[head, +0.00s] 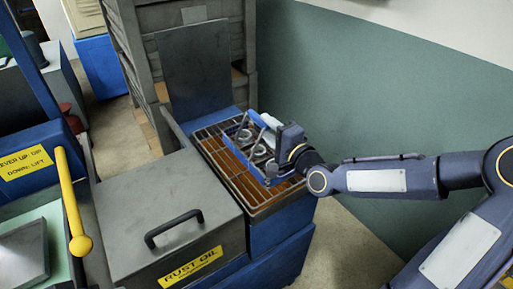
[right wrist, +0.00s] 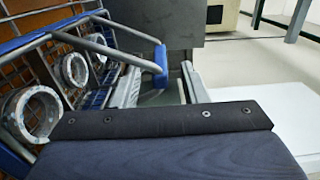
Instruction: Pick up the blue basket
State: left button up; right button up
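The blue basket (head: 250,148), a wire frame with blue rims, sits on the wire rack over a rust-brown surface in the blue tank. Metal rings (head: 259,152) lie in it, and they also show in the right wrist view (right wrist: 74,68). My right gripper (head: 270,122) is at the basket's upper right side. In the right wrist view its two grey fingers (right wrist: 163,88) are apart. The blue grip of the basket's handle (right wrist: 160,62) shows between and beyond the fingers; I cannot tell whether they touch it. My left gripper is not in view.
A closed grey lid with a black handle (head: 173,229) and a "RUST OIL" label stands left of the rack. A raised grey panel (head: 192,72) is behind it. A yellow lever (head: 72,205) is at left. A green wall (head: 385,100) bounds the right.

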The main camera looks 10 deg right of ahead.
aim_at(249, 111)
jog(key=x, duration=0.5)
jog(key=shift+w+d+p, duration=0.1)
jog(key=shift+w+p, duration=0.1)
jog(key=shift+p, duration=0.15)
jog(key=shift+c, duration=0.3)
grip_shut()
jog(key=shift+r, duration=0.1)
